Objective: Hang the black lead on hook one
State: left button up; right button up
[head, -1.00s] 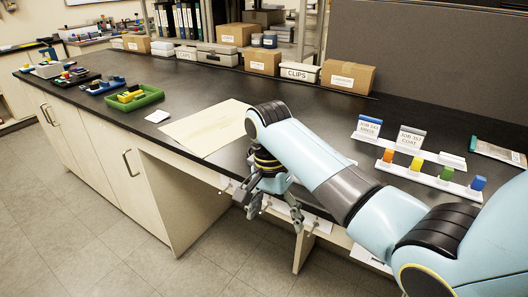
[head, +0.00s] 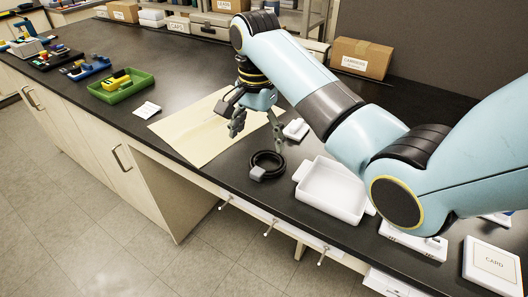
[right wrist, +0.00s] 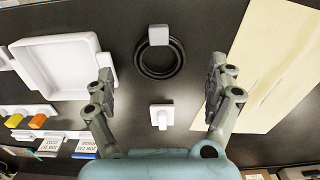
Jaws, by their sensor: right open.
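The black lead (head: 279,159) lies coiled on the dark bench top, with a grey block (head: 258,172) on its front side. In the right wrist view the coil (right wrist: 146,61) shows just beyond the fingertips, between them. Several small hooks stick out from a pale rail on the bench's front edge: a left one (head: 225,203), a middle one (head: 270,228) and a right one (head: 322,256). I can read no numbers on them. My right gripper (head: 257,139) is open and empty above the bench, behind the coil; its spread fingers show in the wrist view (right wrist: 160,73). My left gripper is not in view.
A white tray (head: 301,186) stands right of the coil. A small white piece (head: 295,129) lies behind it. A manila sheet (head: 190,137) lies to the left, then a green tray (head: 103,97).

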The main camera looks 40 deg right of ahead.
send_over(257, 172)
jog(key=f, duration=0.4)
jog(key=shift+d+f, duration=0.2)
jog(key=shift+f, duration=0.05)
jog(key=shift+w+f, duration=0.1)
jog(key=shift+f, duration=0.25)
notch_tip(257, 172, down, 5)
jog(key=shift+a+r+p, duration=0.1)
jog(key=shift+a+p, duration=0.05)
jog(key=shift+p, duration=0.35)
jog(key=c, duration=1.8)
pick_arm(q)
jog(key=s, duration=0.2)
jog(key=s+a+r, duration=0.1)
pick_arm(e)
jog(key=shift+c, duration=0.2)
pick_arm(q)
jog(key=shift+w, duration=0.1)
